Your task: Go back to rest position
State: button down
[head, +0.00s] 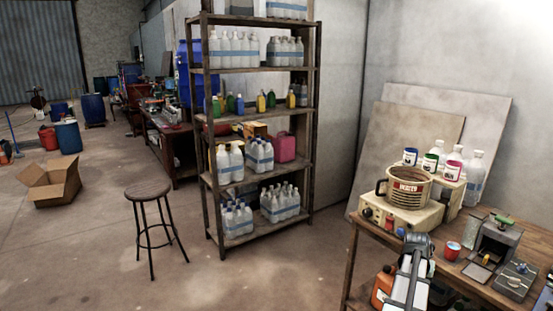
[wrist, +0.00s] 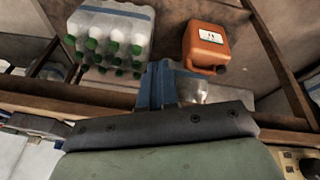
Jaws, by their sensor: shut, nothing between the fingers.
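My gripper (head: 418,244) is at the lower right of the head view, at the front edge of the wooden workbench (head: 362,237). In the wrist view my gripper (wrist: 160,84) shows as blue-grey fingers beyond a dark bolted bar. The fingers are shut and nothing is held. My forearm hides part of the bench's front. A ribbed beige vat (head: 408,188) with a red label stands on a cream stirrer box (head: 401,215) at the back of the bench, apart from my gripper.
A red cup (head: 452,250) and a grey device (head: 495,243) stand right of my gripper. An orange jug (head: 382,287) is below the bench top; an orange jug (wrist: 206,45) and packed bottles (wrist: 110,38) show in the wrist view.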

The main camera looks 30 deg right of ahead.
jog(key=w+a+f+n+y, duration=0.2)
jog(key=w+a+f+n, duration=0.15)
jog(key=a+f, duration=1.05)
jog(key=w+a+f+n+y, duration=0.25)
jog(key=w+a+f, duration=0.25)
jog(key=a+f, duration=0.95)
jog(key=s+a+f+n+g, duration=0.2)
jog(key=s+a, duration=0.3)
jog(key=a, duration=0.7)
jog(key=s+a+f+n+g, duration=0.2)
jog(key=s+a+f, duration=0.3)
jog(key=a, duration=0.7)
jog(key=s+a+f+n+g, duration=0.2)
jog(key=s+a, duration=0.4)
jog(key=a, duration=0.6)
jog(key=shift+a+f+n, duration=0.35)
jog(key=shift+f+n, duration=0.35)
jog(key=shift+n, duration=0.3)
jog(key=shift+s+h, duration=0.1)
jog(key=shift+h, duration=0.15)
